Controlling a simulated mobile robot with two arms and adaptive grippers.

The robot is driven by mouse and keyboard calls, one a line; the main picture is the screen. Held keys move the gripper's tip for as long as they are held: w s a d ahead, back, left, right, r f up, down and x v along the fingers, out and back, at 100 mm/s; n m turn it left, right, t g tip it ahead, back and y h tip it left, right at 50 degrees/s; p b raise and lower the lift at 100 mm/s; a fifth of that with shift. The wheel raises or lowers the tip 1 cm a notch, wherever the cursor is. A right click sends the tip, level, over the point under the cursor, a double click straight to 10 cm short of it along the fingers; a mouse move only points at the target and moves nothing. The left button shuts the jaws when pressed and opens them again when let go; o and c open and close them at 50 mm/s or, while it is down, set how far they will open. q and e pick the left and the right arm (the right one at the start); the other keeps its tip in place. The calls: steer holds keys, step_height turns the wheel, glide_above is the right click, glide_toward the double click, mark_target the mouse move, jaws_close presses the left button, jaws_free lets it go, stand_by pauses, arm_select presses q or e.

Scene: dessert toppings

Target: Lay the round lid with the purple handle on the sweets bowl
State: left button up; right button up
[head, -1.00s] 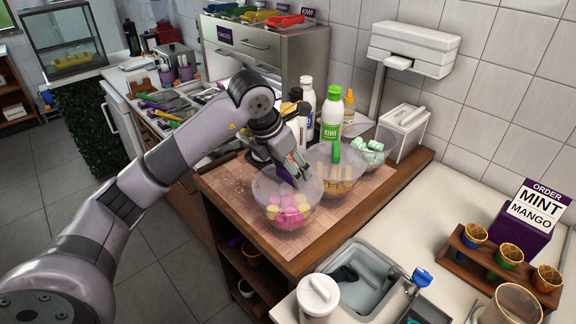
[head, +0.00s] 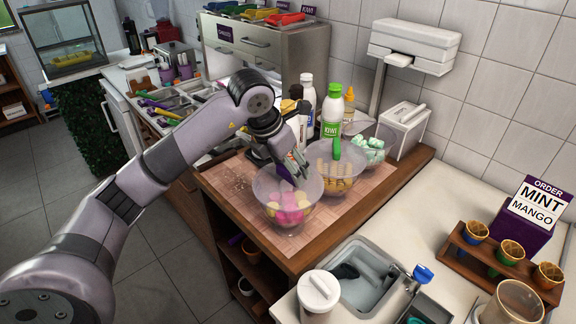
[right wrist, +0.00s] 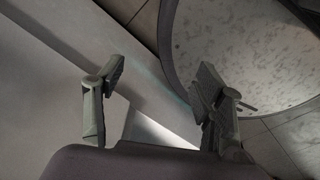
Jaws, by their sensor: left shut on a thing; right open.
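The sweets bowl (head: 287,216) is clear and holds pink and yellow sweets. It stands at the front of the wooden board in the head view. My left gripper (head: 296,168) is above this bowl, pointing down, and shut on the purple handle (head: 285,173) of the lid. The lid's disc is see-through and hard to make out against the bowl's rim; I cannot tell whether it touches the rim. My right gripper (right wrist: 163,80) is open and empty in the right wrist view; it does not show in the head view.
A clear bowl of brown pieces with a green handle (head: 336,148) stands close to the right. Behind are a bowl of mint-green pieces (head: 372,152), a green-capped bottle (head: 332,112) and other bottles. A sink (head: 362,285) and white-lidded cup (head: 318,292) are in front.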

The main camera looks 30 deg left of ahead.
arm_select(q)
steer(key=shift+f, duration=0.2)
steer(key=o, duration=1.1)
steer(key=shift+s, duration=0.1)
steer(key=o, duration=0.5)
steer(key=shift+o, duration=0.2)
steer(key=shift+r, duration=0.1)
steer(key=shift+r+p, duration=2.35)
steer(key=shift+r, duration=1.15)
steer(key=shift+f, duration=0.1)
